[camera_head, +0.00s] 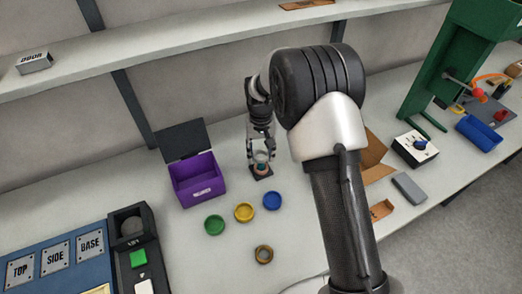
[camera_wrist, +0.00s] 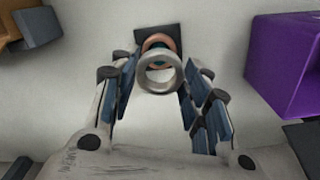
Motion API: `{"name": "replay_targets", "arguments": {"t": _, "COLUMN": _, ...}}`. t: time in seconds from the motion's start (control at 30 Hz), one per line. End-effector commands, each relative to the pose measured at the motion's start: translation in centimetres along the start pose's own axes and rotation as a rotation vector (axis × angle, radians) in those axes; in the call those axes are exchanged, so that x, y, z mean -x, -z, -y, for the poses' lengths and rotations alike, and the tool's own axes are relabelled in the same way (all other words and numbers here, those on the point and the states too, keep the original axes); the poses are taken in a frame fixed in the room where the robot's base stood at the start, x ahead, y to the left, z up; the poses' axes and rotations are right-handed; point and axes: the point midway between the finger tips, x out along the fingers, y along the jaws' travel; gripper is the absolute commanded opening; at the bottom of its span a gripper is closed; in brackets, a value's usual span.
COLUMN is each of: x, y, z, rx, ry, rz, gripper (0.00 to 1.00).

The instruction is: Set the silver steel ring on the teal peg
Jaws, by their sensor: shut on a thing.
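My gripper (camera_head: 260,150) points down over the dark square base (camera_head: 268,175) of the peg. Its fingers also show in the wrist view (camera_wrist: 160,78), closed on the silver steel ring (camera_wrist: 147,80) from both sides. The ring's hole faces the wrist camera. The teal peg (camera_wrist: 157,64) shows in part behind the ring's upper edge. A copper-coloured ring (camera_wrist: 157,38) lies around the peg lower down, on the base (camera_wrist: 172,31). In the head view the silver ring (camera_head: 261,156) sits just above the peg; whether the peg's tip is inside it I cannot tell.
An open purple box (camera_head: 198,185) stands left of the peg. Green (camera_head: 206,227), yellow (camera_head: 236,214), blue (camera_head: 278,202) and bronze (camera_head: 257,256) rings lie nearer on the table. A cardboard box (camera_head: 375,155) and a grey block (camera_head: 409,188) are to the right, beyond my arm.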

Motion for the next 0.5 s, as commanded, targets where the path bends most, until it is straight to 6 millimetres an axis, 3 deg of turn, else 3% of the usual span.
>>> {"name": "replay_targets", "arguments": {"t": 0.23, "x": -3.0, "y": -0.1, "z": 0.0, "rx": 0.0, "ry": 0.0, "rz": 0.001, "gripper": 0.15}}
{"name": "replay_targets", "arguments": {"t": 0.5, "x": -4.1, "y": 0.0, "z": 0.0, "rx": 0.0, "ry": 0.0, "rz": 0.0, "gripper": 0.15}}
